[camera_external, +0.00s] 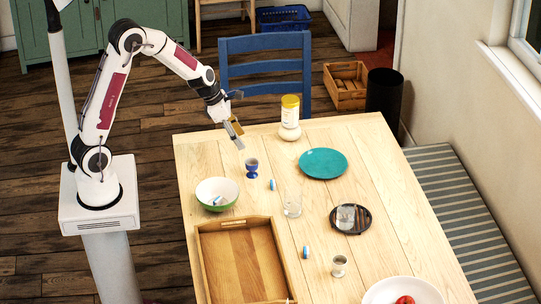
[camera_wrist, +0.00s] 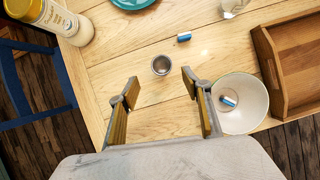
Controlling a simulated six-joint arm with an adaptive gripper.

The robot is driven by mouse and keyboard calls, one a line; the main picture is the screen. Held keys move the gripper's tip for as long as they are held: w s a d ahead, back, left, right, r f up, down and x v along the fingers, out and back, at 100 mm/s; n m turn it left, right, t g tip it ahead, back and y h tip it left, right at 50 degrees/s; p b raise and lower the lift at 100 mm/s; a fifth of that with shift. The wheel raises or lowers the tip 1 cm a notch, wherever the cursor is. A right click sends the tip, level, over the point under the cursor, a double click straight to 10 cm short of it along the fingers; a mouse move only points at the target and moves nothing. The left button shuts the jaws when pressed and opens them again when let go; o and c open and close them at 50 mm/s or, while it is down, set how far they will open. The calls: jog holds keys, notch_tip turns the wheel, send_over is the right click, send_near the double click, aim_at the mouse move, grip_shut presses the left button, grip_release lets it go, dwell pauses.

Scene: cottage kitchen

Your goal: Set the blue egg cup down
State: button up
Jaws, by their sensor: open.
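The blue egg cup (camera_external: 252,169) stands upright on the wooden table, left of the teal plate and behind the green-and-white bowl. In the wrist view the egg cup (camera_wrist: 161,66) is seen from above as a small round cup with a grey inside, apart from everything around it. My gripper (camera_external: 237,139) is above the table, up and to the left of the egg cup. In the wrist view my gripper (camera_wrist: 155,85) is open, its two fingers apart with nothing between them; the egg cup shows beyond the fingertips.
A bowl (camera_external: 217,193) holding a blue-and-white capsule-like piece stands near a wooden tray (camera_external: 206,262). A yellow-lidded jar (camera_external: 290,113) and a teal plate (camera_external: 323,163) stand farther back.

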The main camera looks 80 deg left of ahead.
jog(key=w+r+n+t+y, duration=0.35)
jog(key=r+n, duration=0.55)
jog(key=r, duration=0.4)
jog(key=s+r+n+t+y, duration=0.1)
jog(key=s+r+n+y, duration=0.2)
jog(key=s+r+n, duration=0.5)
jog(key=s+d+f+n+g+h, duration=0.1)
jog(key=s+d+n+g+h, duration=0.1)
jog(key=s+d+n, duration=0.6)
jog(key=s+d+f+n+g+h, duration=0.2)
jog(key=s+d+n, duration=0.5)
jog(key=s+n, duration=0.5)
jog(key=s+h, duration=0.1)
jog(key=s, duration=0.2)
jog(key=shift+d+f+h, duration=0.15)
jog(key=shift+d+h, duration=0.2)
jog(key=shift+d, duration=0.05)
